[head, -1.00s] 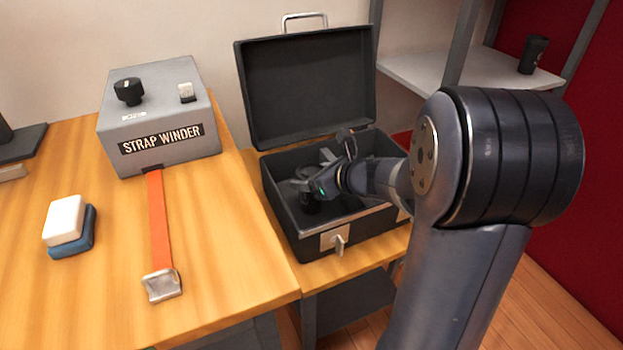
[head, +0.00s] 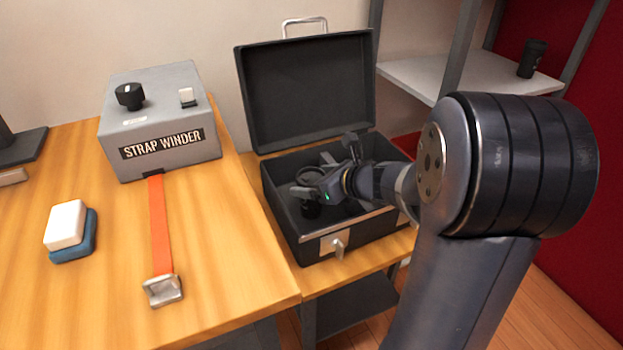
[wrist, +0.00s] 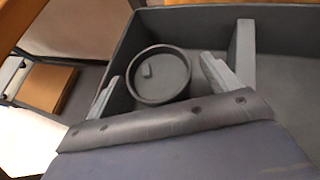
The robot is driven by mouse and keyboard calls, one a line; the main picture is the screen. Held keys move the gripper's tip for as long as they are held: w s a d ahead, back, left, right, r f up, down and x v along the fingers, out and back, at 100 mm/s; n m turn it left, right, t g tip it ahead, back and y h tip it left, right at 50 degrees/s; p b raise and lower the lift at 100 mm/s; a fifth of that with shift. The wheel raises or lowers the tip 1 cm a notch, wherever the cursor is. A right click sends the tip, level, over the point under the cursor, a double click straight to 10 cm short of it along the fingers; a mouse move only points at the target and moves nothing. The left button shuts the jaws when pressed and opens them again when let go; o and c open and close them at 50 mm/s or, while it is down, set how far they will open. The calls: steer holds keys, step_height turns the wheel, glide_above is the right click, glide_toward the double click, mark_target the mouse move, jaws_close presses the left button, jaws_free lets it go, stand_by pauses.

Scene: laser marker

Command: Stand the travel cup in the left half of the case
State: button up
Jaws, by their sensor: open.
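The travel cup (wrist: 160,75) is dark and round, with a small tab on its top. In the wrist view it stands inside the black case (wrist: 205,18), between my gripper's two spread fingers (wrist: 160,88), with gaps visible on both sides. A grey upright piece (wrist: 243,50), perhaps the divider, stands to the right of the cup. My gripper is open.
The case's raised lid (head: 310,95) stands behind my gripper. A strap winder (head: 160,115) with an orange strap is on the wooden bench to the left, near a white-and-blue block (head: 66,225). Another dark cup (head: 533,58) stands on the back right shelf.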

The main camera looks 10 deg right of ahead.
steer(key=p+v, duration=0.2)
steer(key=v, duration=0.8)
steer(key=shift+s, duration=0.2)
steer(key=shift+d+r, duration=0.15)
steer(key=shift+c, duration=0.3)
